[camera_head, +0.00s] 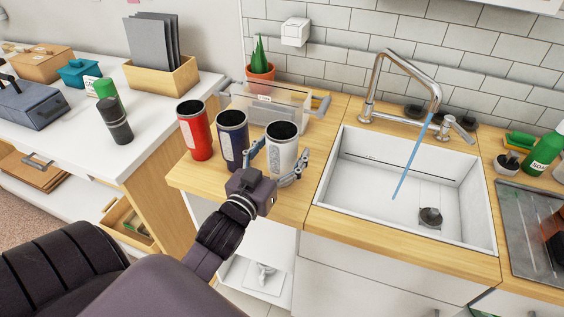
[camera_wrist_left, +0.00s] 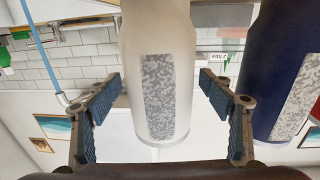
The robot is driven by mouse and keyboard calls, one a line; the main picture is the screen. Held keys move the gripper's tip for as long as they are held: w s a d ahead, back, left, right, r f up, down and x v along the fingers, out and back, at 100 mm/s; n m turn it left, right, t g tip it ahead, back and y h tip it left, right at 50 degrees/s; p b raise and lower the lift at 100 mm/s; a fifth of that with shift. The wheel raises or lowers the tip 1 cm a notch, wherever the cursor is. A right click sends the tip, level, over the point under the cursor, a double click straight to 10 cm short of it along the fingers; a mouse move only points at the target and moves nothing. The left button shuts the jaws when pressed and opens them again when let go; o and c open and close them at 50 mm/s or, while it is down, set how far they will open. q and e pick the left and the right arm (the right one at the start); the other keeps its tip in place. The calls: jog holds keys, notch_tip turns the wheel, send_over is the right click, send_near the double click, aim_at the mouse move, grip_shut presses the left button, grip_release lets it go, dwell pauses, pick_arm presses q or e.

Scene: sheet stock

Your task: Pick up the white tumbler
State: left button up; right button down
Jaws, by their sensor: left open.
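The white tumbler (camera_head: 281,157) stands upright on the wooden counter, the rightmost of three tumblers left of the sink. My left gripper (camera_head: 280,165) is at it, with its fingers spread to either side of the body. In the left wrist view the white tumbler (camera_wrist_left: 158,75), with a grey speckled patch, lies between the two open finger pads (camera_wrist_left: 160,105). A gap shows on both sides, so the pads do not appear to touch it. My right gripper is in neither view.
A dark blue tumbler (camera_head: 232,140) stands close to the left of the white one, and a red tumbler (camera_head: 194,132) stands beyond it. A clear bin (camera_head: 270,106) is behind them. The sink (camera_head: 345,175) with running water is to the right.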

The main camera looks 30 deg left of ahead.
pick_arm(q)
jog(key=c, duration=1.5)
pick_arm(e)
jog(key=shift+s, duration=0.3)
pick_arm(q)
jog(key=shift+r, duration=0.1)
